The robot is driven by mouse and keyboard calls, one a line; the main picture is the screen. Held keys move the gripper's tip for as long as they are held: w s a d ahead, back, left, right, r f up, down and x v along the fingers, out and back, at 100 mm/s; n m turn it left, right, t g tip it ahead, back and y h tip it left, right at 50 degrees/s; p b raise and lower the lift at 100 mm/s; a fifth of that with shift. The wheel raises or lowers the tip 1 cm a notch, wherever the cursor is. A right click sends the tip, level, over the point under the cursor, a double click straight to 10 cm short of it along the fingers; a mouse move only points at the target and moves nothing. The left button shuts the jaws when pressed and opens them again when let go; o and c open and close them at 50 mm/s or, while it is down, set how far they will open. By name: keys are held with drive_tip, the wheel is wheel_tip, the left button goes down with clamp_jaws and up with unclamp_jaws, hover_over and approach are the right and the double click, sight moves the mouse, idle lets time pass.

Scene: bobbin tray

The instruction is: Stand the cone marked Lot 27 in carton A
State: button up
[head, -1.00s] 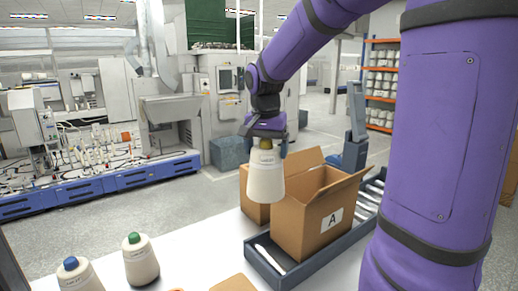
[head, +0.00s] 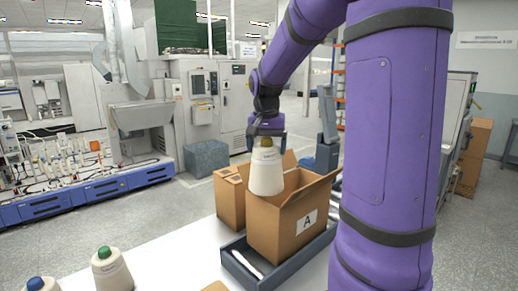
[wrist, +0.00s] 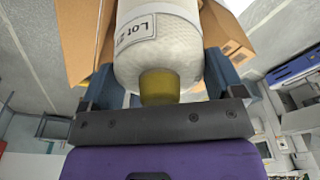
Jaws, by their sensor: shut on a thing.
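My gripper (head: 266,142) is shut on a white cone (head: 267,174) with an olive-yellow tip, held upright with the tip at the top. In the wrist view the cone (wrist: 158,45) has a label reading "Lot"; its number is hard to read. Carton A (head: 285,230) is an open brown box with raised flaps and a white "A" label, standing on a dark grey tray. In the head view the cone hangs at carton A's opening, its lower part overlapping the left side of the opening. Whether its base is below the rim I cannot tell.
A second brown carton (head: 229,203) stands behind and left of carton A. A green-tipped cone (head: 112,274) and a blue-tipped cone (head: 40,285) stand on the white table (head: 180,262) at the lower left. The grey tray (head: 240,265) runs under carton A.

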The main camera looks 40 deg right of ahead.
drive_tip(key=d, duration=0.4)
drive_tip(key=shift+d, duration=0.2)
wheel_tip(320, 180, down, 22)
drive_tip(key=shift+d+f, duration=0.15)
drive_tip(key=shift+d, duration=0.2)
idle(1.0)
drive_tip(key=o, duration=1.2)
drive_tip(key=r, duration=0.7)
drive_tip(key=a+r, duration=0.1)
drive_tip(key=r, duration=0.2)
drive_tip(key=shift+s+r, duration=0.35)
drive_tip(key=shift+s, duration=0.05)
